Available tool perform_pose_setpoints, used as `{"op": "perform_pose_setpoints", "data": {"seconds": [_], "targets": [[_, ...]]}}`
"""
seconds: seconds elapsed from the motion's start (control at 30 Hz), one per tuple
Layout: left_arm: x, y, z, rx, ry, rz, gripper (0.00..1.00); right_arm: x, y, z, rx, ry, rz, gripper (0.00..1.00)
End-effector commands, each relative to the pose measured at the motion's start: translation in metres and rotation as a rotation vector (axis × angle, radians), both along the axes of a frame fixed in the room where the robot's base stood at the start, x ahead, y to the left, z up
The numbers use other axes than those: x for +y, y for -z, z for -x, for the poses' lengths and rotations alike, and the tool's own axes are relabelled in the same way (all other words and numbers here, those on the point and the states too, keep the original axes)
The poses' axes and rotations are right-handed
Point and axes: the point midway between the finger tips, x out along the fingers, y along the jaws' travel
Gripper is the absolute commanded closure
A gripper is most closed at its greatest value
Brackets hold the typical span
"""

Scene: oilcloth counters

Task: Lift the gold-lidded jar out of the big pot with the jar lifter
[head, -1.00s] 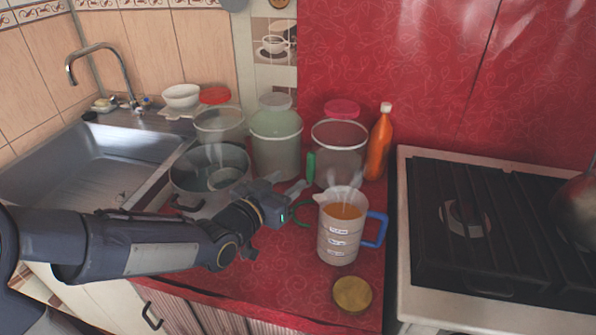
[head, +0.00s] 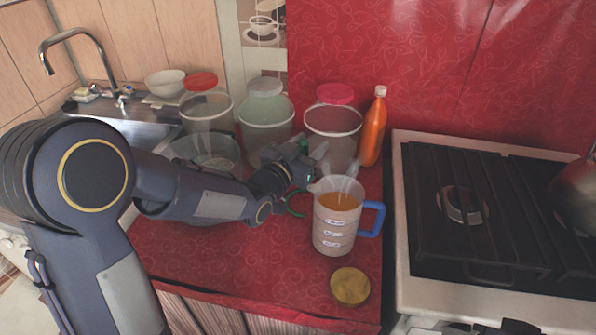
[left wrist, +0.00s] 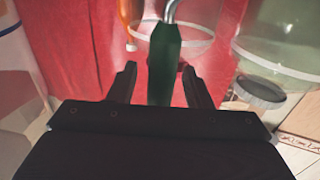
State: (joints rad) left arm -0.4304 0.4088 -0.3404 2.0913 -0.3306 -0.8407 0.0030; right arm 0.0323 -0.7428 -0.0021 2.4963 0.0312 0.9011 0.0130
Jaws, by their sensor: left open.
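My left gripper (head: 318,158) is open beside the steaming measuring jug. In the left wrist view its two fingers (left wrist: 160,88) stand on either side of a dark green handle (left wrist: 165,58) with a bent metal rod at its end, which looks like the jar lifter. In the head view a bit of green handle (head: 304,146) shows just behind the gripper, and a green curved part (head: 296,205) shows below it. The big metal pot (head: 178,148) stands left of the gripper, partly covered by my left arm. I cannot make out the gold-lidded jar in it.
The measuring jug (head: 333,222) of orange liquid stands right of the gripper. A gold disc (head: 350,286) lies in front of it. Large jars (head: 266,125) and an orange bottle (head: 373,132) line the back. The stove (head: 480,215) is at right.

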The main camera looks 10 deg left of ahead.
Motion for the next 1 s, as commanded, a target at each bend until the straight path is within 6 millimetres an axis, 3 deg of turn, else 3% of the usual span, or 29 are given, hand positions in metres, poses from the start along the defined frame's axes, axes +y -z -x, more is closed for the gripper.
{"op": "perform_pose_setpoints", "data": {"seconds": [0.2,0.53,0.87,1.0], "targets": [[0.0,0.0,0.0,0.0,0.0,0.0,0.56,0.0,0.0,0.0,0.0,0.0,0.0,0.64],[0.0,0.0,0.0,0.0,0.0,0.0,0.99,0.0,0.0,0.0,0.0,0.0,0.0,0.64],[0.0,-0.001,0.0,-0.001,0.0,0.0,1.0,0.0,0.0,0.0,0.0,0.0,0.0,0.64],[0.0,-0.012,-0.001,-0.006,-0.001,0.002,1.0,0.0,-0.002,0.0,0.0,0.0,0.0,0.64]]}}
